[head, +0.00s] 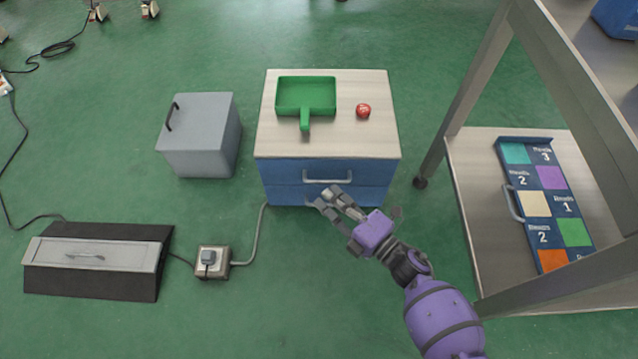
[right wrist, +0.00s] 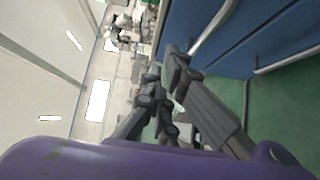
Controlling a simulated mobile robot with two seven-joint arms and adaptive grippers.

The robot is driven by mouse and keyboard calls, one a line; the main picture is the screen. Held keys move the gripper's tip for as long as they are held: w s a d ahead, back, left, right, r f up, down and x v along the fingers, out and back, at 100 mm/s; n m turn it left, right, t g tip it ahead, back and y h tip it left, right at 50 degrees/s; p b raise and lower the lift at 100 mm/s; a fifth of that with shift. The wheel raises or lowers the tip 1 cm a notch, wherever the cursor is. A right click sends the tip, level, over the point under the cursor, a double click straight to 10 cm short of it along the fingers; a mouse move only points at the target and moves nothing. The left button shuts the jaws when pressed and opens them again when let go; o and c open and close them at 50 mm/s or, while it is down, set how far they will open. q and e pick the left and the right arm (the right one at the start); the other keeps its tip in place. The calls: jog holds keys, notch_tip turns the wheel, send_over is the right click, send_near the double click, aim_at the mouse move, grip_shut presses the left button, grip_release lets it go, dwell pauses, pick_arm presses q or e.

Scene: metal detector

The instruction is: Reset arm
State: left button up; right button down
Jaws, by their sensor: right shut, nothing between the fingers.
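My right gripper (head: 326,199) is shut and empty in front of the blue drawer cabinet (head: 285,174), close to its lower drawer. In the right wrist view its fingers (right wrist: 168,75) are near the blue drawer fronts (right wrist: 245,35) and their metal handles; whether they touch cannot be told. The purple right arm (head: 440,315) reaches in from the lower right of the head view. Both drawers look closed. My left gripper is not in either view.
A green pan-like tray (head: 290,96) and a red ball (head: 363,111) rest on the cabinet top. A grey box (head: 200,140) stands left. A socket box (head: 212,261) and a dark metal-topped unit (head: 95,254) lie lower left. A metal shelf frame (head: 480,75) with a colored panel (head: 550,205) stands right.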

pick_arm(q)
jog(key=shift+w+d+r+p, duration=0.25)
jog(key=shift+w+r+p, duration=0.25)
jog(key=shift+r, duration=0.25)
pick_arm(e)
jog(key=v, duration=0.6)
jog(key=shift+d, duration=0.15)
